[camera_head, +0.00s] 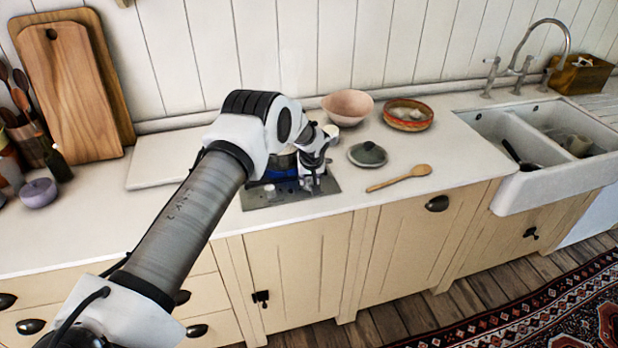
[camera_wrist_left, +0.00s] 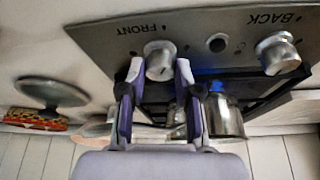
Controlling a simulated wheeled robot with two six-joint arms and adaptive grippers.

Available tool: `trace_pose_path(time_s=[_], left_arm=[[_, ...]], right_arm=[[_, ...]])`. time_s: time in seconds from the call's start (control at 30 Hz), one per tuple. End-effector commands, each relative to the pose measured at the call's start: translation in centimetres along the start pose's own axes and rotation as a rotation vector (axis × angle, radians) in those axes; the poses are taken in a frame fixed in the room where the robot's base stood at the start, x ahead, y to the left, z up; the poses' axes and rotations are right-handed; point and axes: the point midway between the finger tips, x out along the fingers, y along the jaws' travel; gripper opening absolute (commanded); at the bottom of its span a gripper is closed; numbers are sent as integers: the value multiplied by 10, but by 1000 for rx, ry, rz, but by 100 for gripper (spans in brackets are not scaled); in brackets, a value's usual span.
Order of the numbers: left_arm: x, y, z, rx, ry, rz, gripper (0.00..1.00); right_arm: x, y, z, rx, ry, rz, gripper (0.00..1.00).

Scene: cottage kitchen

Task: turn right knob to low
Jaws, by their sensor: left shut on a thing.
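The hob (camera_head: 285,193) is set in the counter, with my left arm above it. In the left wrist view, its grey control panel (camera_wrist_left: 105,38) appears upside down, with two metal knobs. My left gripper (camera_wrist_left: 160,68) has its fingers on either side of the right knob (camera_wrist_left: 160,52), beside the FRONT marking, and is shut on it. The other knob (camera_wrist_left: 278,52) stands free beside the BACK marking. In the head view, my left gripper (camera_head: 318,181) hides the knob it holds. The exact knob setting cannot be read. My right gripper is out of view.
A metal pot (camera_wrist_left: 228,118) stands on the hob, with a blue glow (camera_wrist_left: 215,86) beside it. A pink bowl (camera_head: 347,106) and red-rimmed bowl (camera_head: 408,116) stand behind.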

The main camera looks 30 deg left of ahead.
Motion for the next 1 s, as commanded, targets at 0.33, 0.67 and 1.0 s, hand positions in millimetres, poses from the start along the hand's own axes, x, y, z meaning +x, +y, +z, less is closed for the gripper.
trace_pose_path(time_s=[0.33, 0.67, 1.0], left_arm=[[2, 1, 1, -89, -1, -36, 0], [1, 0, 0, -94, -1, -38, 0], [0, 0, 0, -94, -1, -37, 58]], right_arm=[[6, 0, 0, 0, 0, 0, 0], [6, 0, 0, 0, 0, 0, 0], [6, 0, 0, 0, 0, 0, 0]])
